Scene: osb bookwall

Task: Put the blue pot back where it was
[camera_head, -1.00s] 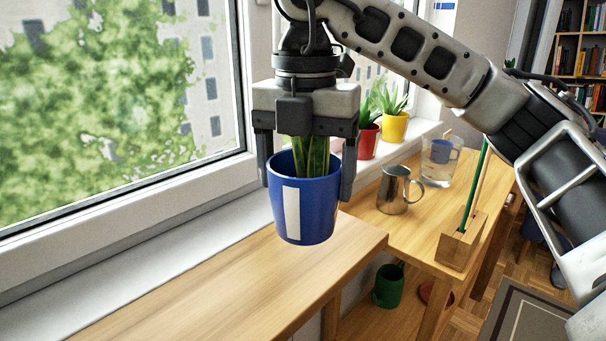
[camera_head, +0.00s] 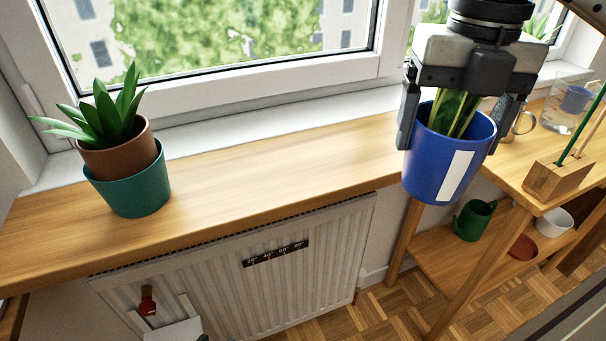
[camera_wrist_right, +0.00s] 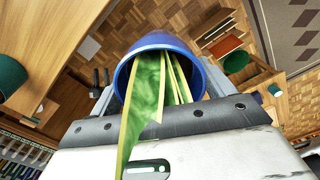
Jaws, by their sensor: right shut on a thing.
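The blue pot (camera_head: 427,165) with a white label and a green leafy plant hangs upright in my right gripper (camera_head: 462,110), whose fingers close on opposite sides of its rim. It appears held in the air at the right end of the wooden sill board (camera_head: 290,165); I cannot tell its exact height. In the right wrist view the blue pot (camera_wrist_right: 160,42) sits between the fingers, its striped leaves (camera_wrist_right: 160,90) reaching toward the camera. My left gripper is not in view.
A brown pot (camera_head: 120,155) with a plant stands inside a teal pot (camera_head: 138,190) at the sill board's left. The board's middle is clear. A radiator (camera_head: 320,265) is below. A wooden pencil block (camera_head: 555,180) and a glass jug (camera_head: 565,105) stand on the right table.

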